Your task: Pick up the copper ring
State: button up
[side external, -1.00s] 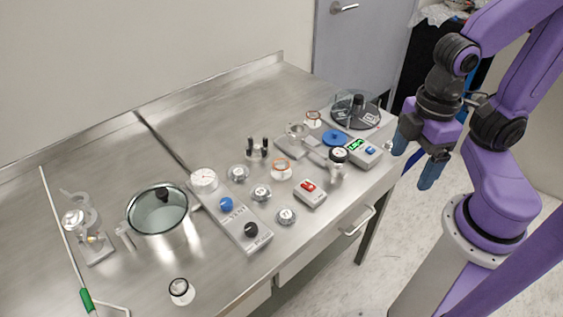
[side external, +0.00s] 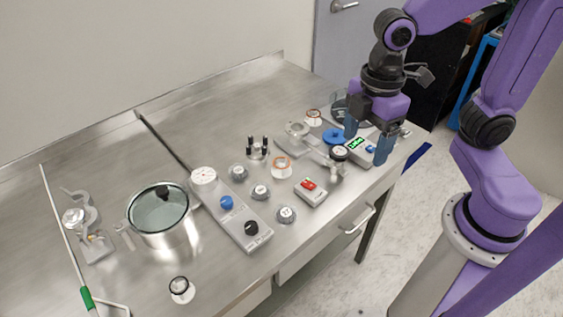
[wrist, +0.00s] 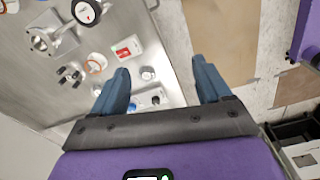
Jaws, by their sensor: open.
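A copper-coloured ring (side external: 281,160) sits on a small pale round holder near the middle of the bench. It also shows in the wrist view (wrist: 97,62), left of my fingers. A second, darker brownish ring (side external: 313,112) is on another pale holder further back; I cannot tell its material. My gripper (side external: 367,147) is open and empty, fingers pointing down, above the right end of the bench and apart from both rings. In the wrist view its two blue fingers (wrist: 160,70) are spread wide.
Near my gripper are a blue disc (side external: 334,136), a box with a green display (side external: 356,144) and a dial gauge on a fitting (side external: 338,153). A red-switch box (side external: 309,192), several knobs and a lidded pot (side external: 158,210) stand further left.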

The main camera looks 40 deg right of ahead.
jog(key=w+a+n, duration=0.2)
jog(key=w+n, duration=0.5)
jog(key=w, duration=1.3)
jog(key=shift+w+f, duration=0.15)
jog(key=shift+f, duration=4)
jog(key=shift+w+f, duration=0.15)
jog(key=shift+f, duration=4)
jog(key=shift+f, duration=0.25)
jog(key=c, duration=1)
